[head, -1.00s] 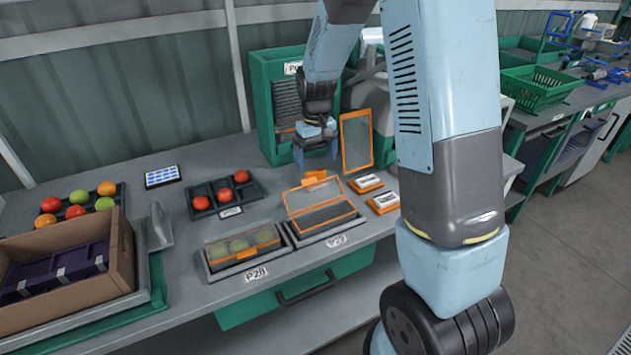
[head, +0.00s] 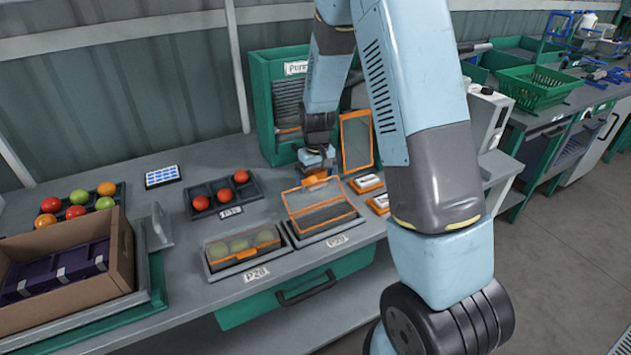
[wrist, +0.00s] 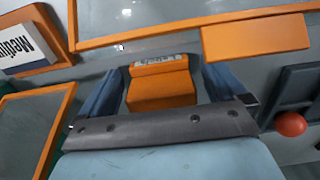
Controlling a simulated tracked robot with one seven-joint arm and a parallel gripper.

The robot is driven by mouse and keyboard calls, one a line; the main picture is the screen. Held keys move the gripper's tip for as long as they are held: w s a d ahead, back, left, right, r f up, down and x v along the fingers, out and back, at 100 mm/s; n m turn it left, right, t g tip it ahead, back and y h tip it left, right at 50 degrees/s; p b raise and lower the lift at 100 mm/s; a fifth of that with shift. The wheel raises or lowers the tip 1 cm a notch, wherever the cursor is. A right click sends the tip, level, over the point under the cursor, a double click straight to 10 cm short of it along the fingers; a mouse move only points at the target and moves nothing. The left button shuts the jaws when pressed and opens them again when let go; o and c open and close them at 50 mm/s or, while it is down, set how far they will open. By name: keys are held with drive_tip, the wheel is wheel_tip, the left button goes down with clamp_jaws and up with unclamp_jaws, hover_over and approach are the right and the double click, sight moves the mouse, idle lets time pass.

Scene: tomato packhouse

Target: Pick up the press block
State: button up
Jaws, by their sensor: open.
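The press block appears to be the orange block (wrist: 162,88) with a pale label strip, between the two blue fingers in the wrist view. In the head view this orange block (head: 314,181) sits on the bench behind the open orange-framed case, partly covered by my gripper (head: 318,165). My gripper (wrist: 161,76) is open, with a finger on each side of the block. A gap shows on both sides, and I cannot tell how far down the fingers reach.
The open orange-framed case (head: 322,221) lies just in front of the block. An upright orange-framed panel (head: 357,141) stands close right. Orange label boxes (head: 367,183) lie right of the case. A black tray of red tomatoes (head: 197,215) is at left, and a green cabinet (head: 262,108) behind.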

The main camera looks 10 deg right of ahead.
sight(317, 172)
drive_tip(key=c, duration=1.1)
wheel_tip(317, 172, up, 10)
drive_tip(key=shift+r, duration=0.1)
idle(0.3)
